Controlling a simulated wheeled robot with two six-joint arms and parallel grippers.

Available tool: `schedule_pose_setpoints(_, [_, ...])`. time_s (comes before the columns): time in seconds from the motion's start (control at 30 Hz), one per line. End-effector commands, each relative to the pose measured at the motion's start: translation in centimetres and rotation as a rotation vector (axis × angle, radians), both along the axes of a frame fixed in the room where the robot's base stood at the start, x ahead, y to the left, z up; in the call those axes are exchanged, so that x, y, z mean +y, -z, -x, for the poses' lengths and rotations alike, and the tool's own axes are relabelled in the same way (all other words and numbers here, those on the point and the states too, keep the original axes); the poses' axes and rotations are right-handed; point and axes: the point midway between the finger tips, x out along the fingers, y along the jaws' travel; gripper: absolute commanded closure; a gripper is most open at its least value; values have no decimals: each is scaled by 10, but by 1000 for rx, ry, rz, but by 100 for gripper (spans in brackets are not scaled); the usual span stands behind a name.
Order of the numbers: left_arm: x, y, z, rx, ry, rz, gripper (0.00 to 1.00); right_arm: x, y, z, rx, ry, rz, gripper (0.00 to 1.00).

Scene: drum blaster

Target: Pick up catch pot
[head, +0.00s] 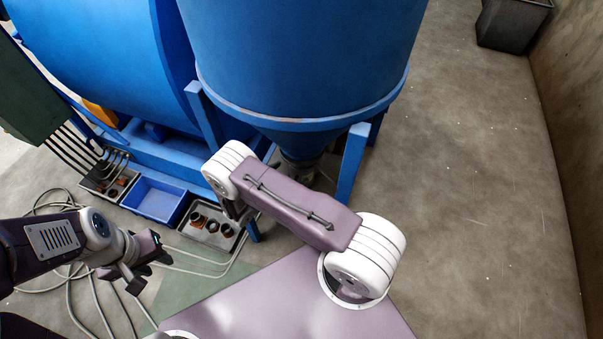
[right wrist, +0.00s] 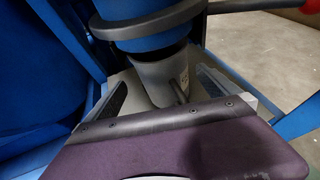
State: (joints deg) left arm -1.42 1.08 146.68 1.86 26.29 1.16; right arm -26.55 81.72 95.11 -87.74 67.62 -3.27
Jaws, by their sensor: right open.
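The catch pot (right wrist: 157,78) is a grey cylindrical cup with a small handle (right wrist: 182,92), below the blue hopper outlet (right wrist: 150,30) in the right wrist view. My right gripper (right wrist: 162,92) is open, with one dark finger on each side of the pot. Whether either finger touches it, I cannot tell. In the head view the right arm reaches to the hopper's foot, and the pot cannot be made out clearly. My left gripper (head: 128,275) is at the lower left, away from the hopper; its jaw opening is unclear.
The blue hopper (head: 300,60) stands on blue legs (head: 352,160) close around the right arm. A blue bin (head: 155,198) and trays of small parts (head: 212,228) lie left of it. Hoses (head: 75,285) cross the floor. A bar with a red end (right wrist: 290,4) juts out.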

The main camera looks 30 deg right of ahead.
Motion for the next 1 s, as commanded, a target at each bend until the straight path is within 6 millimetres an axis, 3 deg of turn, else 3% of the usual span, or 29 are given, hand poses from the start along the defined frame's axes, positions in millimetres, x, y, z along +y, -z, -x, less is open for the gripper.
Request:
schedule_pose_setpoints(0.27, [0, 14, 0, 0, 0, 0, 64, -41, 15, -13, 0, 4, 0, 0])
schedule_pose_setpoints(0.57, [0, 14, 0, 0, 0, 0, 64, -46, 15, -17, 1, 1, -1, 3])
schedule_pose_setpoints(0.87, [0, 14, 0, 0, 0, 0, 64, -46, 15, -16, 1, 1, -1, 86])
schedule_pose_setpoints(1.0, [0, 14, 0, 0, 0, 0, 64, -46, 14, -17, -1, 1, 1, 88])
